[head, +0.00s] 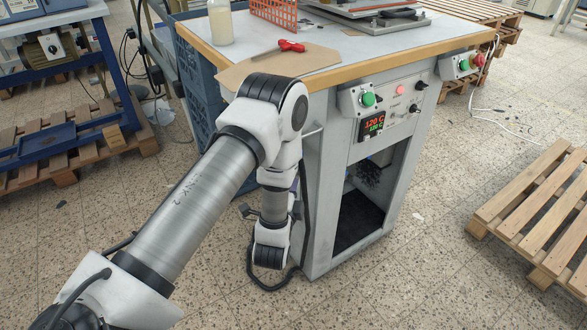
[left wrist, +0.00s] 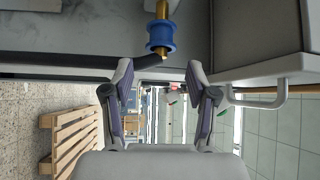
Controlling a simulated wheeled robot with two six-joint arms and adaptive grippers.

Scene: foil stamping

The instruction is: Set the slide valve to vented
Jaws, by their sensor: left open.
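The slide valve's blue ring-shaped sleeve (left wrist: 161,37) sits on a brass pipe (left wrist: 162,8) at the top middle of the left wrist view. Its vented and closed positions carry no mark that I can read. My left gripper (left wrist: 160,76) is open and empty. In that picture its two fingertips are just below the sleeve, one to each side, and apart from it. In the head view my left arm reaches down beside the grey press stand (head: 315,215), and the arm hides the gripper and valve. My right gripper is in neither view.
The stand has a control panel with a lit display (head: 374,125) and a green button (head: 368,99). A grey handle (left wrist: 262,98) juts out right of the gripper. Pallets (head: 535,215) lie at right. A bottle (head: 220,22) and red-handled tool (head: 291,46) are on the worktop.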

